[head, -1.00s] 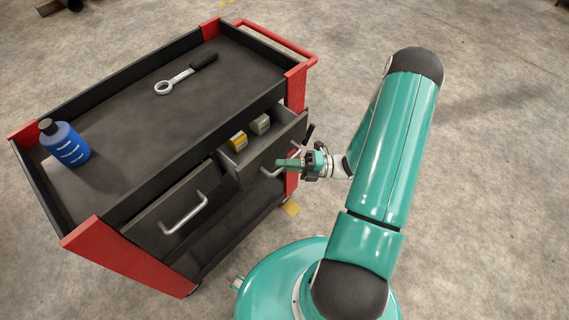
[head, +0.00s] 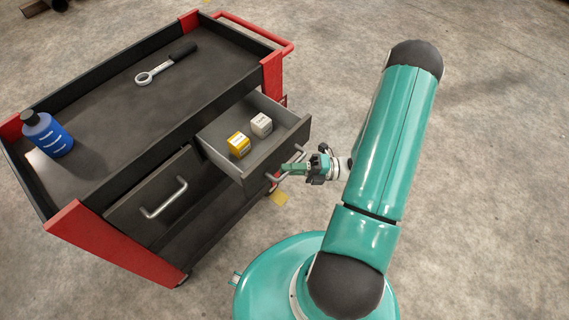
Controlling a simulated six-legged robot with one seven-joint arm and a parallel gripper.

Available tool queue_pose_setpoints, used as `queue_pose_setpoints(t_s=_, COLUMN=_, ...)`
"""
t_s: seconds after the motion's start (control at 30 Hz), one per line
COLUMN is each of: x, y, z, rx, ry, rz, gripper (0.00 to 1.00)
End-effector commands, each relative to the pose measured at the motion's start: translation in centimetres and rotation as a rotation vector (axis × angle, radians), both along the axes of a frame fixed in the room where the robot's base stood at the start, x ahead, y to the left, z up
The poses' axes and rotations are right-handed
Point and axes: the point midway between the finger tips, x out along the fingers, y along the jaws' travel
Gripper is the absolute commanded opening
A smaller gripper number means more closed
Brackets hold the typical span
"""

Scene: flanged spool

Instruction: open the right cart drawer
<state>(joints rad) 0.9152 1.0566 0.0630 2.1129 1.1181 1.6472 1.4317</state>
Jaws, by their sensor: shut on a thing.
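The right cart drawer (head: 262,163) stands pulled well out of the red and black cart (head: 97,240). Its grey inside shows, with a yellow box (head: 238,145) and a whitish box (head: 261,125) in it. My gripper (head: 284,171) is at the drawer's front, shut on the drawer's metal handle (head: 299,152). The fingers cover part of the handle.
The left drawer (head: 146,206) is shut, with its handle (head: 165,200) sticking out. A blue bottle (head: 48,136) and a black-handled wrench (head: 165,64) lie or stand on the cart top. Open concrete floor (head: 490,190) is at the right.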

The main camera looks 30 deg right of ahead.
Motion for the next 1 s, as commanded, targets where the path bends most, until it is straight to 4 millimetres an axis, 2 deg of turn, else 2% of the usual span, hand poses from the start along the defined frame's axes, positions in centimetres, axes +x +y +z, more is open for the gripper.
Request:
queue_pose_setpoints(t_s=0.33, x=-3.1, y=-1.3, z=0.1, rx=-0.002, ry=-0.002, rz=-0.003, gripper=0.0)
queue_pose_setpoints(t_s=0.77, x=-3.8, y=-1.5, z=0.1, rx=-0.001, ry=-0.003, rz=-0.002, gripper=0.0)
queue_pose_setpoints(t_s=0.8, x=-3.8, y=-1.5, z=0.1, rx=-0.001, ry=-0.003, rz=-0.002, gripper=0.16)
queue_pose_setpoints(t_s=0.9, x=-3.8, y=-1.5, z=0.1, rx=-0.001, ry=-0.003, rz=-0.001, gripper=0.36)
queue_pose_setpoints(t_s=1.0, x=-3.8, y=-1.4, z=0.0, rx=-0.001, ry=-0.002, rz=-0.001, gripper=0.36)
